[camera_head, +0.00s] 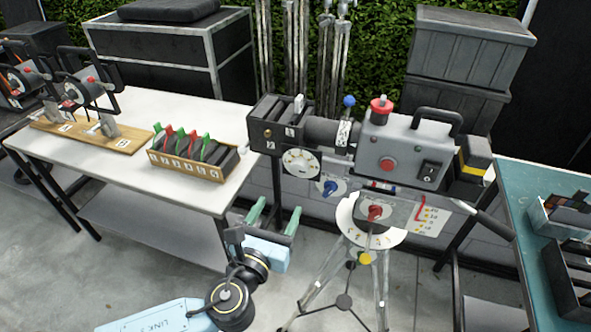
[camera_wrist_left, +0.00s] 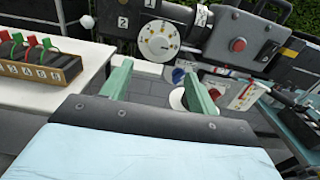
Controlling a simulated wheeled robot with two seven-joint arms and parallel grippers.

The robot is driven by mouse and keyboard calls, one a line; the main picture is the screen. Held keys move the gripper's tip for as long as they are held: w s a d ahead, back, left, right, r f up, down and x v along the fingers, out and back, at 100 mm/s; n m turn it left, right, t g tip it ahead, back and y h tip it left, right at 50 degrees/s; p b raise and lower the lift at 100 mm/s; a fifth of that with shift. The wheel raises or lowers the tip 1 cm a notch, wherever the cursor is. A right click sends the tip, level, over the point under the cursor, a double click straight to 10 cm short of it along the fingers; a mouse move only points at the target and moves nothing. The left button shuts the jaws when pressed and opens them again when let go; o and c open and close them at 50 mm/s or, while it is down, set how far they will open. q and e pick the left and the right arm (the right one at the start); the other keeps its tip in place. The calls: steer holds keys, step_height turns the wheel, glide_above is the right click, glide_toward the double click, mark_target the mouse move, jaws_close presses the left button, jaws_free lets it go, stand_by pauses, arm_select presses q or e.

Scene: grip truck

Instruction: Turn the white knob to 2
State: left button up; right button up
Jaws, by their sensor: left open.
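The white knob (camera_head: 300,162) is a round white dial with small marks on the front of the camera rig, below the dark box (camera_head: 283,125) and lens. It also shows in the left wrist view (camera_wrist_left: 159,41), above and beyond the fingertips. The marks are too small to read its setting surely. My left gripper (camera_head: 275,212) has green fingers, spread apart with nothing between them. It is below and in front of the dial, not touching it. In the left wrist view my left gripper (camera_wrist_left: 158,72) points toward the rig. My right gripper is not in view.
A blue knob (camera_head: 330,187) and a red knob (camera_head: 375,212) over a larger white disc (camera_head: 391,238) sit lower on the rig. Tripod legs stand below. A white table (camera_head: 225,115) with a rack of clips (camera_head: 190,168) is left; a teal table (camera_head: 515,190) is right.

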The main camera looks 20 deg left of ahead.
mark_target(297, 170)
arm_select(q)
steer(key=w+p, duration=0.1)
steer(key=w, duration=1.1)
steer(key=shift+d, duration=0.2)
steer(key=c, duration=1)
steer(key=shift+f, duration=0.1)
